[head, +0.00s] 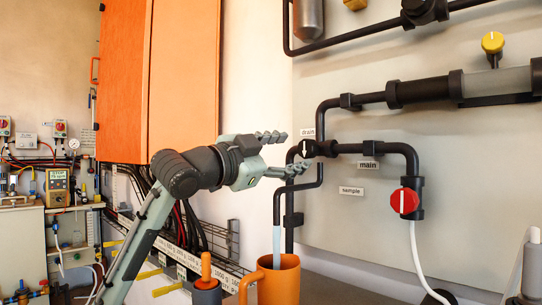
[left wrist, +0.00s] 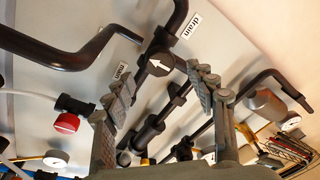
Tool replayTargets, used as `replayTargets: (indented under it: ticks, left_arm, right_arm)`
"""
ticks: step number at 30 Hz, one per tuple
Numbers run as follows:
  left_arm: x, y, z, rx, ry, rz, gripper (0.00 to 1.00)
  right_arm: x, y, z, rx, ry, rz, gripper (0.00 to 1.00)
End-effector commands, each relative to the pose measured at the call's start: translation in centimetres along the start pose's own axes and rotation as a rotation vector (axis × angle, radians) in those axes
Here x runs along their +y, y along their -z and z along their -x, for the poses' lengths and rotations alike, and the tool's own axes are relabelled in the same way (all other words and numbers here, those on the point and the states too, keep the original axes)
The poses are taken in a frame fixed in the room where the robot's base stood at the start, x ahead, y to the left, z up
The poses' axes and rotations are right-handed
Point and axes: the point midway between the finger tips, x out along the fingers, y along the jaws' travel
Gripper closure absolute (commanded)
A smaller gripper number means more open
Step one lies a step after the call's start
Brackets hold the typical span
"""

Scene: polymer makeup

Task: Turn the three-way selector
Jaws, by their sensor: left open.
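The three-way selector (head: 311,148) is a dark fitting on the black pipework of the grey panel, with a white arrow on its face. Labels reading drain (head: 308,133), main (head: 368,165) and sample (head: 351,190) are around it. My left gripper (head: 294,150) is open, its two fingers spread at the selector's left side and partly over it in the head view. In the left wrist view the selector (left wrist: 157,68) shows between the open fingertips (left wrist: 165,78), its arrow pointing left and slightly up in the picture. Whether the fingers touch it, I cannot tell. My right gripper is not in view.
A red-knobbed valve (head: 405,201) with a white hose is right of the selector; a yellow knob (head: 492,43) is higher up. An orange mug (head: 279,282) stands below, under a pipe outlet. An orange cabinet (head: 184,75) is behind my arm. Black pipes surround the selector.

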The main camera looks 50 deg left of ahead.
Motion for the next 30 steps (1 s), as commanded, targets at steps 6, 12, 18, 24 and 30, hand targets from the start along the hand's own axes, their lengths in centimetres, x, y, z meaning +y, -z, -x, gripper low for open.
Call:
replayTargets:
  ticks: [6, 12, 18, 24, 30]
  left_arm:
    - [0.0, 0.0, 4.2, 0.001, 0.002, 0.0, 0.43]
    - [0.0, 0.0, 5.9, 0.0, 0.001, -0.002, 0.43]
    - [0.0, 0.0, 6.1, -0.001, -0.001, -0.002, 0.43]
    - [0.0, 0.0, 6.1, -0.001, 0.0, -0.002, 0.43]
    - [0.0, 0.0, 6.1, 0.0, 0.0, -0.002, 0.43]
  right_arm:
    - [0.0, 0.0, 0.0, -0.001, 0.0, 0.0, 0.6]
    - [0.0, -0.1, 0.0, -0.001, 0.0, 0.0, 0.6]
    - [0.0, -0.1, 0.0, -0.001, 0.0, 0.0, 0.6]
    - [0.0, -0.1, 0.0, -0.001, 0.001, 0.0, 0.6]
    - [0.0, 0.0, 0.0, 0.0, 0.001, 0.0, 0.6]
